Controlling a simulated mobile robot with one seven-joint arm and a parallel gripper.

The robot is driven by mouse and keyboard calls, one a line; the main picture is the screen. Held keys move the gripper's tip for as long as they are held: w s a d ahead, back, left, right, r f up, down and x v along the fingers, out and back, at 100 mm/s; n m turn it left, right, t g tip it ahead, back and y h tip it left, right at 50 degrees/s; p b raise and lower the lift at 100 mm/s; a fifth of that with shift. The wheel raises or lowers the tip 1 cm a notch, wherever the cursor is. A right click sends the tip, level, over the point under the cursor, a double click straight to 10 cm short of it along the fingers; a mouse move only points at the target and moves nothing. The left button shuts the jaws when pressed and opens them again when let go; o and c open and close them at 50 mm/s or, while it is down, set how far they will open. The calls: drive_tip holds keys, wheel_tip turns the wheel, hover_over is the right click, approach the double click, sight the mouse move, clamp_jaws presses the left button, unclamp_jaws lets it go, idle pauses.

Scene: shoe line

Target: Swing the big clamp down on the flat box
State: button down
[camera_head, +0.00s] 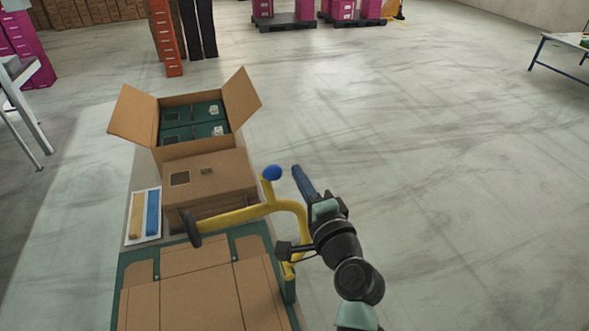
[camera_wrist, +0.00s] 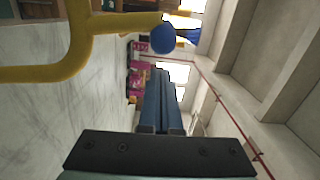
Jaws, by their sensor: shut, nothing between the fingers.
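The big clamp (camera_head: 238,217) is a bent yellow tube rising from the right side of a green board (camera_head: 122,283). Its dark pad (camera_head: 191,228) is at the left end, seemingly above the board's far edge. A blue ball knob (camera_head: 272,173) tops its short handle; the knob also shows in the wrist view (camera_wrist: 163,38). The flat box (camera_head: 200,299), a brown cardboard blank, lies on the board, clear of the pad in the picture. My gripper (camera_head: 299,171) is shut and empty, its blue fingers just right of the knob with a small gap in the picture.
A white tray (camera_head: 148,239) with yellow and blue pieces lies to the left.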

drive_tip(key=shift+s+a+f, duration=0.1)
drive_tip(key=shift+a, duration=0.45)
drive_tip(key=shift+a, duration=0.1)
